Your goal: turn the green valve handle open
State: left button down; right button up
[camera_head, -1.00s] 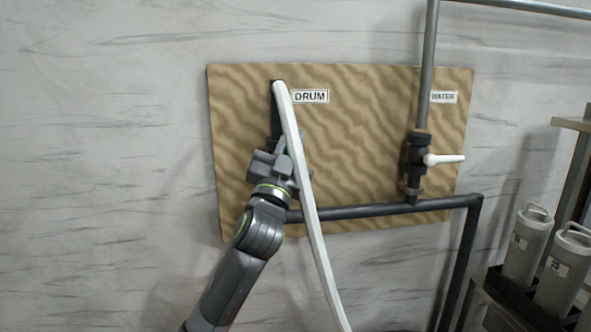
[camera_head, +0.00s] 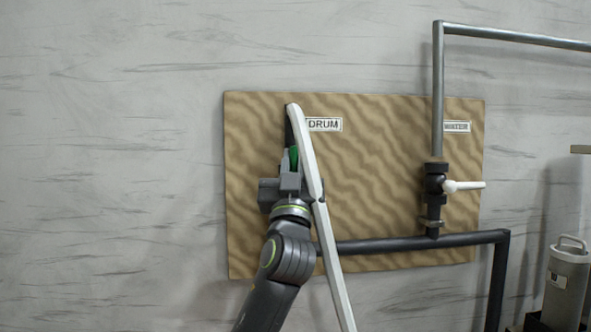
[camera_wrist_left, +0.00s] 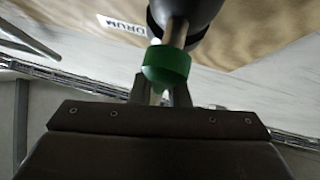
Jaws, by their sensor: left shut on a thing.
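The green valve handle (camera_head: 293,158) shows as a small patch just above my left gripper (camera_head: 290,172), beside the DRUM label. In the left wrist view the green handle (camera_wrist_left: 167,66) is a rounded green end on a metal stem, running to a dark valve body (camera_wrist_left: 190,12). My left gripper (camera_wrist_left: 161,92) is shut on the green handle, with its fingers at the near end. A long white pipe or hose (camera_head: 322,220) passes in front and hides part of the valve. My right gripper is not in view.
The DRUM label (camera_head: 324,124) and WATER label (camera_head: 456,127) are on a wavy tan board (camera_head: 375,170). A second valve with a white handle (camera_head: 464,186) is at right. A dark pipe (camera_head: 400,244) runs below. A grey canister (camera_head: 567,280) stands lower right.

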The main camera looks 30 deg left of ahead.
pick_arm(q)
jog(key=shift+f, duration=0.1)
jog(key=c, duration=1.4)
grip_release()
jog(key=shift+s+d+f, duration=0.1)
jog(key=shift+s+f, duration=0.2)
jog(key=shift+f, duration=0.1)
jog(key=b+v, duration=0.2)
jog(key=v, duration=0.8)
jog(key=shift+s+d+f+b, duration=0.15)
jog(key=shift+s+f+b, duration=0.15)
jog(key=shift+b, duration=0.1)
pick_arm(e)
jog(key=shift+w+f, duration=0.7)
